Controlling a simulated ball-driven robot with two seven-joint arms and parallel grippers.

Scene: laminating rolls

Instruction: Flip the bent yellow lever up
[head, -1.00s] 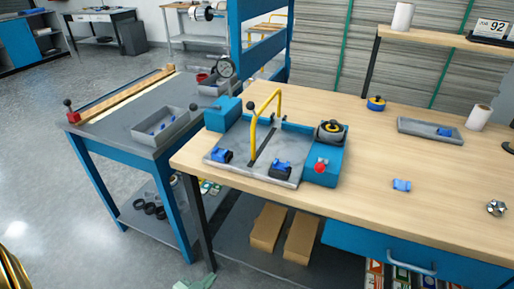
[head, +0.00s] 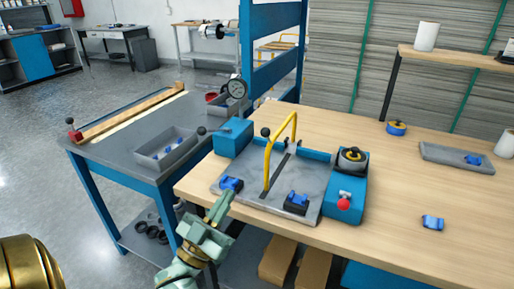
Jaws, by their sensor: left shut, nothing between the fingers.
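The bent yellow lever (head: 268,160) stands up from the grey plate of a small blue-and-grey device (head: 257,197) on the wooden table. Its bar rises and bends toward the back right. A black ball knob (head: 265,131) shows beside its left bend. My left gripper (head: 223,203) is in front of the device's front left edge, below and left of the lever and apart from it. It is shut and empty. Its tip overlaps the view near the blue clamp (head: 231,184) on the plate; I cannot tell whether they touch. My right gripper is not in view.
A second blue clamp (head: 297,200) sits on the plate's front. A red button (head: 344,204) and a black-yellow knob (head: 352,157) are at its right. A loose blue piece (head: 433,223) and a grey tray (head: 456,157) lie right. A grey workbench (head: 122,135) stands left.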

